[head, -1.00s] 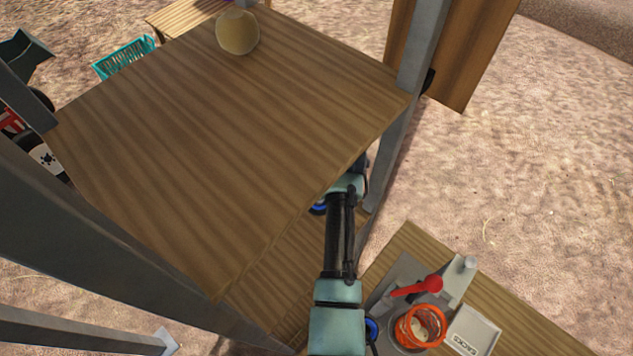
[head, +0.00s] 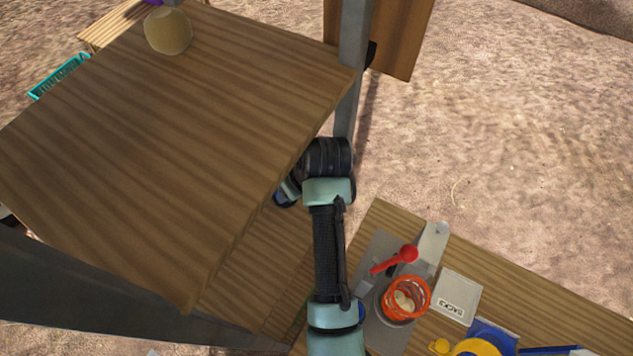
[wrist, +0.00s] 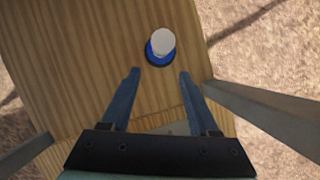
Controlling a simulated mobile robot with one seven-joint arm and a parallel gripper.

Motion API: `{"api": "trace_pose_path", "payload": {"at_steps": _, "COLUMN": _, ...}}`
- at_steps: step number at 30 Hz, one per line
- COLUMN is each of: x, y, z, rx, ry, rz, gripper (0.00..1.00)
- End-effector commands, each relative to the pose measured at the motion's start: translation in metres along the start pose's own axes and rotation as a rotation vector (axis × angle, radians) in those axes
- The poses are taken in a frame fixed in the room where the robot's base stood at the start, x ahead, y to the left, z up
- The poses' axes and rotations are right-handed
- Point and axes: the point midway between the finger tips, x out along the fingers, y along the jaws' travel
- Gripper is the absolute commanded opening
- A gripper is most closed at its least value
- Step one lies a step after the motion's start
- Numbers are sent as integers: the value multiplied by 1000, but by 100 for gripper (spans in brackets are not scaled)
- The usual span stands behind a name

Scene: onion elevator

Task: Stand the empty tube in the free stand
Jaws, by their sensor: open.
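In the wrist view, a white round-topped piece (wrist: 162,40) stands upright at a blue round base (wrist: 160,56) with a dark rim, on a wooden shelf (wrist: 80,50). I cannot tell whether the white piece is the empty tube or part of a stand. My gripper (wrist: 160,74) is open and empty. Its two blue fingers point towards the blue base, just short of it in the picture. In the head view my gripper is hidden, with my arm reaching beside and below the upper wooden board. No clearly free stand shows.
The upper board (head: 150,130) carries a tan round object (head: 168,32). Grey posts (head: 354,70) flank the shelf.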

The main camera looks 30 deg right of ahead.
Motion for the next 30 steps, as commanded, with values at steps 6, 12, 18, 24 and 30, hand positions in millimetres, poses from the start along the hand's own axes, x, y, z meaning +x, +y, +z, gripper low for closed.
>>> {"api": "trace_pose_path", "payload": {"at_steps": 6, "x": -13, "y": 0, "z": -39, "rx": 2, "ry": 1, "rz": -1, "gripper": 61}}
{"api": "trace_pose_path", "payload": {"at_steps": 12, "x": -24, "y": 0, "z": -61, "rx": 0, "ry": 0, "rz": -1, "gripper": 61}}
{"api": "trace_pose_path", "payload": {"at_steps": 18, "x": -28, "y": 0, "z": -67, "rx": -1, "ry": -1, "rz": 1, "gripper": 61}}
{"api": "trace_pose_path", "payload": {"at_steps": 24, "x": -28, "y": 0, "z": -67, "rx": -1, "ry": 0, "rz": 1, "gripper": 61}}
{"api": "trace_pose_path", "payload": {"at_steps": 30, "x": -28, "y": 0, "z": -67, "rx": -1, "ry": 0, "rz": 1, "gripper": 61}}
